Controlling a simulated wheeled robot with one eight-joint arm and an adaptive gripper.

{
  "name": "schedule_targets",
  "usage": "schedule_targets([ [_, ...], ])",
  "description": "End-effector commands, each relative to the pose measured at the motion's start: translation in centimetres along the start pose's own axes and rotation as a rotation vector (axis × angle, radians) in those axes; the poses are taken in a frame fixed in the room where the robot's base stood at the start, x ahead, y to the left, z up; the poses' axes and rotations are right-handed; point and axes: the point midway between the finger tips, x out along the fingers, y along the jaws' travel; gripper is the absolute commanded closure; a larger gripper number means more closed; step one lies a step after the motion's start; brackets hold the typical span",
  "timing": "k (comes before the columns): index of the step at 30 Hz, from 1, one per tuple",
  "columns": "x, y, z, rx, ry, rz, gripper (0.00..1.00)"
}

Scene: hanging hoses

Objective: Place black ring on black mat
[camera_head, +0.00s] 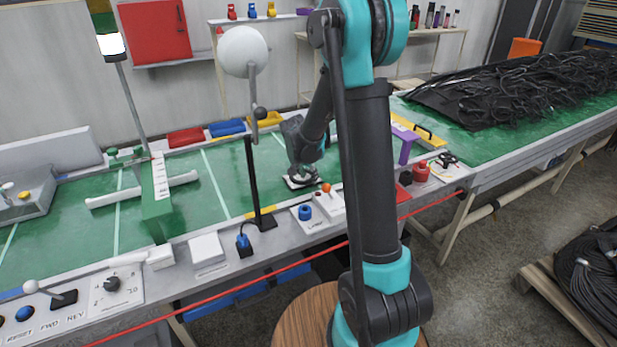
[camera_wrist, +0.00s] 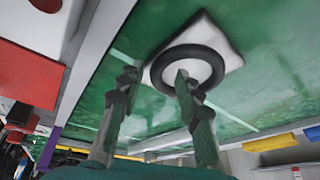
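The black ring (camera_wrist: 212,86) lies flat on a white square pad (camera_wrist: 230,57) on the green belt in the wrist view. In the head view the pad (camera_head: 296,184) shows under my gripper (camera_head: 302,172), and the ring is too small and covered to make out. In the wrist view my gripper (camera_wrist: 157,78) is open. One fingertip appears over the ring's opening and the other outside its rim, with the rim between them; contact cannot be told. A dark flat sheet (camera_head: 440,98) lies under black hoses at the right; whether it is the black mat is unclear.
A thin black post (camera_head: 252,185) and a white ball on a stalk (camera_head: 243,52) stand left of my arm. A purple stand (camera_head: 405,146) and red object (camera_head: 421,171) are to the right. Blue (camera_head: 227,128) and yellow trays line the belt's back edge.

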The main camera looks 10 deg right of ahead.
Motion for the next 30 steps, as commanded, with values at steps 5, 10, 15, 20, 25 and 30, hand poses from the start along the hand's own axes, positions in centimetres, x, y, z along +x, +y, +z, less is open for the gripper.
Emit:
schedule_targets([
  [5, -2.7, 0.0, 0.1, -0.002, 0.000, -0.001, 0.65],
  [10, -5.9, 0.1, 0.1, -0.001, 0.000, -0.001, 0.65],
  [15, -8.7, 0.0, 0.1, -0.002, 0.000, -0.001, 0.65],
  [20, -10.5, 0.0, 0.0, -0.001, 0.000, 0.000, 0.65],
  [25, -11.3, 0.0, 0.0, 0.000, 0.000, 0.000, 0.65],
  [30, -11.3, 0.0, 0.0, 0.000, 0.000, 0.000, 0.65],
])
